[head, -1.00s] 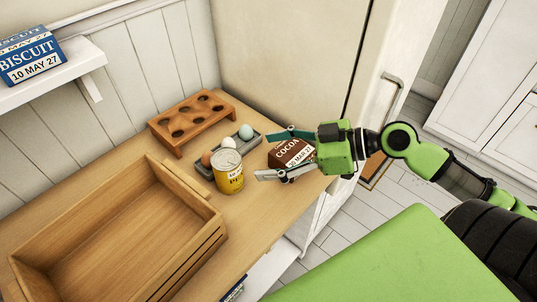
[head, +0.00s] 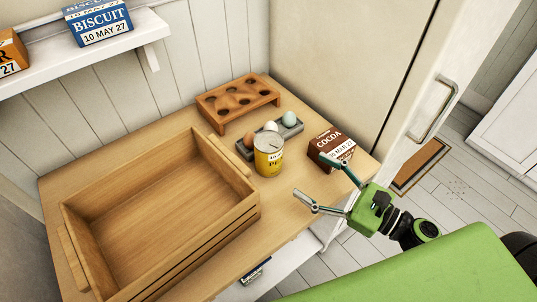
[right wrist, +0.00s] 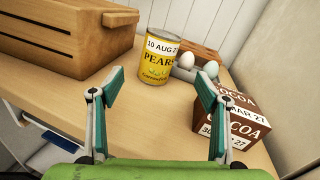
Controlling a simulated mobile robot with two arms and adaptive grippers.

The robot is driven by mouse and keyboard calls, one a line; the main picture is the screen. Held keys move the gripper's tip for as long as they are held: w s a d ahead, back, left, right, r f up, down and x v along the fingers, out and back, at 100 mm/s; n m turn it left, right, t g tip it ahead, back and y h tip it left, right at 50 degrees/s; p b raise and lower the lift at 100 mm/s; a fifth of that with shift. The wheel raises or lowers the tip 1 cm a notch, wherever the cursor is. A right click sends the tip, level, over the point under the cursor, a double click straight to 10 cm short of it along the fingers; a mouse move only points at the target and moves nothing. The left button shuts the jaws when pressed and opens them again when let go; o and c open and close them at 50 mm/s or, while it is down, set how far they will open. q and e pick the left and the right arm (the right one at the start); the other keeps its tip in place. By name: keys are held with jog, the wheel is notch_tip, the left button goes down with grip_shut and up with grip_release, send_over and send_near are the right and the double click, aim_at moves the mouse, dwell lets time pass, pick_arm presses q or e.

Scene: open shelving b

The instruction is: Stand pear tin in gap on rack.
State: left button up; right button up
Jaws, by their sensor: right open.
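The pear tin (head: 269,157) is yellow with a silver lid and stands upright on the wooden counter (head: 285,203), just in front of the egg tray. In the right wrist view the tin (right wrist: 158,62) shows its label, PEARS and 10 AUG 27. My right gripper (head: 320,180) is open and empty near the counter's front right edge, apart from the tin. In the right wrist view its fingers (right wrist: 160,85) point toward the tin, which lies beyond them. A white wall shelf (head: 125,47) at upper left holds a blue biscuit box (head: 98,22) and an orange box (head: 10,52). My left gripper is out of view.
A brown cocoa box (head: 330,147) stands right of the tin, close to my right finger. Behind the tin are a grey tray (head: 246,149) with eggs and a wooden holed stand (head: 230,108). A large wooden crate (head: 235,222) fills the left. Bare shelf lies right of the biscuit box.

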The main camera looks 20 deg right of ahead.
aim_at(281, 158)
jog(key=shift+s+f+m, duration=0.1)
jog(key=shift+f+m, duration=0.2)
jog(key=shift+m, duration=0.9)
jog(key=shift+a, duration=0.1)
jog(key=p+x, duration=0.2)
jog(key=x, duration=0.6)
jog(key=shift+w, duration=0.25)
jog(key=shift+r+p+x, duration=0.2)
jog(key=shift+p+x, duration=0.7)
jog(key=shift+x, duration=1.75)
jog(key=shift+s, duration=0.1)
jog(key=c, duration=1.6)
jog(key=shift+r, duration=0.1)
jog(key=shift+c, duration=0.7)
